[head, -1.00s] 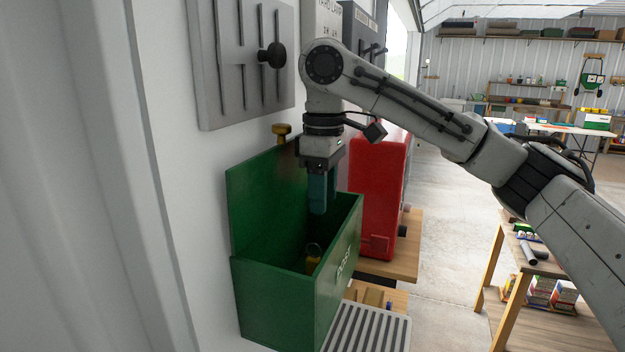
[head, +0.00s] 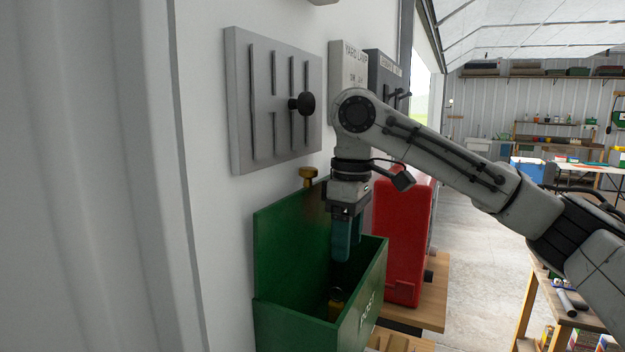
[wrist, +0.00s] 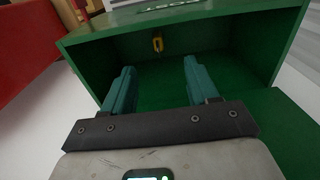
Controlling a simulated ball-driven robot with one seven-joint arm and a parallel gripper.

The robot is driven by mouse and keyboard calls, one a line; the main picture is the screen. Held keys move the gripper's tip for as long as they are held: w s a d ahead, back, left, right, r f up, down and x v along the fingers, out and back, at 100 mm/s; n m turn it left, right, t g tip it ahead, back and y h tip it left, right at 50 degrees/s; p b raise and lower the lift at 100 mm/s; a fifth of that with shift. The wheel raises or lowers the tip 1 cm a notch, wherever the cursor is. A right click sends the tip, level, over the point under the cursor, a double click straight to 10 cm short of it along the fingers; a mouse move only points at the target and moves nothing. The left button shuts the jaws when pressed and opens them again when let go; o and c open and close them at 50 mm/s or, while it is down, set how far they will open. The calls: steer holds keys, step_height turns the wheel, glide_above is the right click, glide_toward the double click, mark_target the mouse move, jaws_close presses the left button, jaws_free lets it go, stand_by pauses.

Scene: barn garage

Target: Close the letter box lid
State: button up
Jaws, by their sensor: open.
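The green letter box (head: 365,325) hangs on the white wall with its top open. Its lid (head: 290,238) stands raised, upright against the wall side, with a brass knob (head: 308,176) at its upper edge. Part of the lid is hidden behind my gripper. My gripper (head: 343,250) points down with its teal fingers apart and empty, over or just inside the box opening. In the wrist view my gripper (wrist: 158,75) faces the opening, with the box rim (wrist: 190,18) beyond it and the lid (wrist: 285,130) at lower right.
A brass padlock-like thing (head: 336,302) is inside the box. A red container (head: 402,245) stands on a wooden surface (head: 430,305) right of the box. A grey panel with a black knob (head: 275,100) is on the wall above. Open floor lies to the right.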

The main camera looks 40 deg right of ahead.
steer(key=a+r+n+t+y+b, duration=0.25)
steer(key=r+t+y, duration=0.25)
steer(key=t+y, duration=0.25)
steer(key=s+d+r+t+y+b, duration=0.2)
steer(key=s+d+r+t+b, duration=0.1)
steer(key=s+d+r+t, duration=0.3)
steer(key=w+a+t+p, duration=0.1)
steer(key=w+a+p, duration=0.1)
steer(key=w+a, duration=0.4)
steer(key=w, duration=0.2)
steer(key=shift+w+a+r+p, duration=0.25)
steer(key=shift+w+r+p, duration=0.05)
steer(key=shift+w+p, duration=0.1)
steer(key=shift+s, duration=0.1)
jaws_close()
